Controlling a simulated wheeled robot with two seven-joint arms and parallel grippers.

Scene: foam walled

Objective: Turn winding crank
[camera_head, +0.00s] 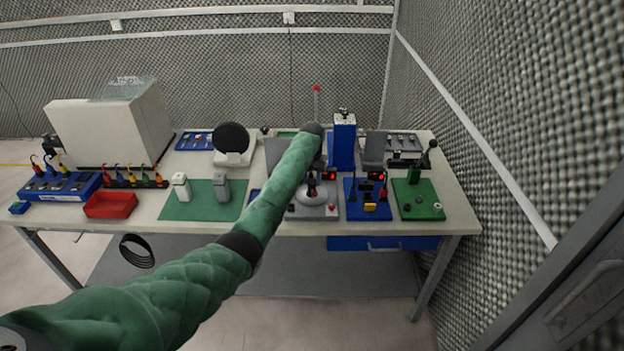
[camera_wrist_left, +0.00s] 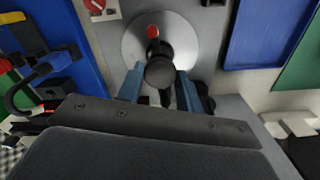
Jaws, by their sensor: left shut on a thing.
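The winding crank is a round silvery disc (camera_head: 311,196) on a grey base plate near the table's front edge. In the left wrist view the disc (camera_wrist_left: 136,42) has a black knob (camera_wrist_left: 160,73) standing up from it, and a red-tipped part behind the knob. My left gripper (camera_head: 312,182) reaches down over the disc from above. In the left wrist view its two blue-grey fingers (camera_wrist_left: 159,88) stand on both sides of the black knob, shut on it. The fingers partly hide the knob's lower part. My right gripper is in neither view.
A green mat (camera_head: 178,211) with two small posts, a red tray (camera_head: 110,205) and a large white box lie left. A foam wall bounds the right.

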